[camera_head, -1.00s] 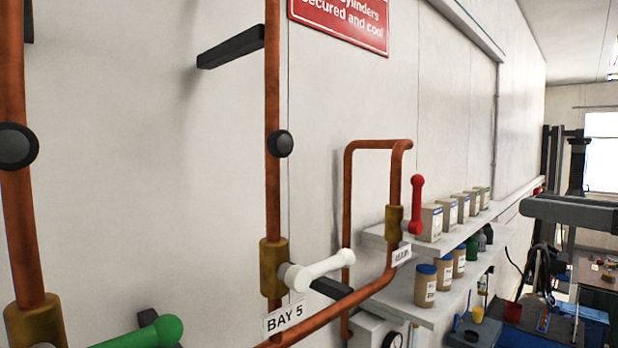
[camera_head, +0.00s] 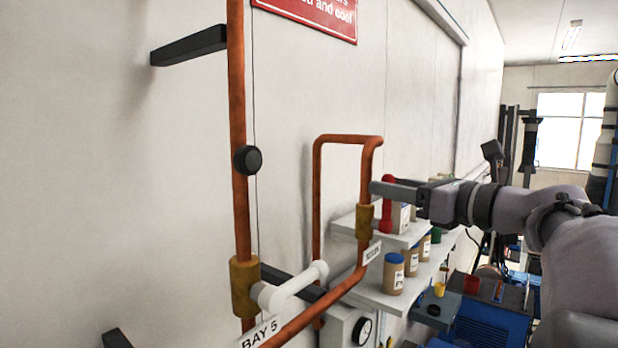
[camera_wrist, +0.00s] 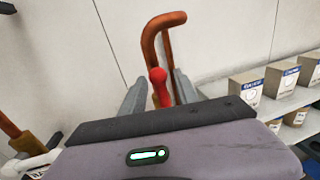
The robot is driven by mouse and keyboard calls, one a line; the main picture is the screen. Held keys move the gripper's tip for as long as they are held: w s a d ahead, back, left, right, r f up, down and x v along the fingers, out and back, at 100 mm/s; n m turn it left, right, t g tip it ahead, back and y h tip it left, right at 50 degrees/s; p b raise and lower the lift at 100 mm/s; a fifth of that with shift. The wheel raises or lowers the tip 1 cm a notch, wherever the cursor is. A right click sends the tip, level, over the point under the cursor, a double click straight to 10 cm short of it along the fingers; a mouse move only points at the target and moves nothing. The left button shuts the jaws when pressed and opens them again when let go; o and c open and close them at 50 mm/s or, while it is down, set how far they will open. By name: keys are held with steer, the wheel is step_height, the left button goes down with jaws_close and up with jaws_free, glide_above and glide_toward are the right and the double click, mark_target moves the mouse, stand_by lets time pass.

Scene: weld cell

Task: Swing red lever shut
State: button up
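The red lever (camera_head: 387,222) stands upright on the brass valve (camera_head: 366,222) of the looped copper pipe, roughly parallel to the pipe. In the wrist view the red lever (camera_wrist: 158,82) rises between my two fingers, with its round end up. My gripper (camera_head: 385,188) is open, at the height of the lever's upper part; a finger crosses in front of it in the head view. In the wrist view my gripper (camera_wrist: 160,92) shows a gap beside the lever on each side. Whether a finger touches it I cannot tell.
A white lever (camera_head: 295,286) sits on a nearer pipe to the left, above a BAY 5 tag (camera_head: 260,335). Shelves with boxes and jars (camera_head: 393,274) stand behind and right of the red lever. The wall (camera_head: 300,90) is close behind the pipes.

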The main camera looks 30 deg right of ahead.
steer(key=shift+w+a+f, duration=0.15)
steer(key=shift+w, duration=0.55)
steer(key=shift+s, duration=0.25)
steer(key=c, duration=0.4)
jaws_close()
